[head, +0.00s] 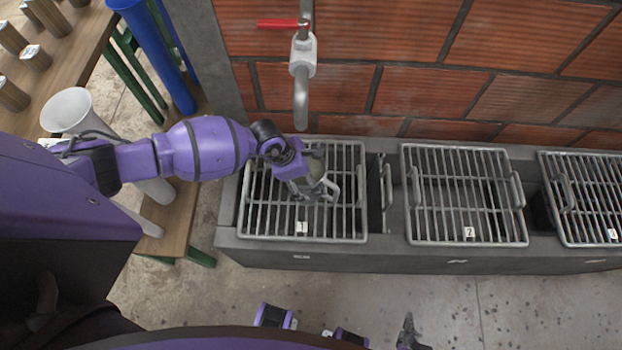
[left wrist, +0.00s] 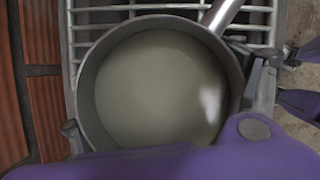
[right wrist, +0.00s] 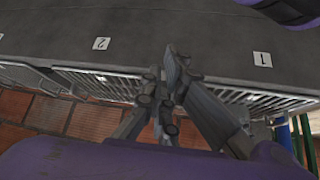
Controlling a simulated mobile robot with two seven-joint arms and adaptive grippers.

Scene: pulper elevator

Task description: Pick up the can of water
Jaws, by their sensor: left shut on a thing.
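The can of water (head: 317,166) is a round grey metal can with a side handle, over the left grate below the tap. The left wrist view looks down into the can (left wrist: 155,90), where pale murky liquid shows. My left gripper (head: 314,188) is shut on the can, with its fingers (left wrist: 165,105) on opposite sides of the wall. The arm hides part of the can in the head view; I cannot tell whether its base touches the grate. My right gripper (right wrist: 163,72) is empty, its fingertips close together, away from the can near the trough's front.
A metal tap with a red lever (head: 300,60) comes out of the brick wall (head: 400,90) above the left grate (head: 345,215). More grates (head: 465,200) lie to the right.

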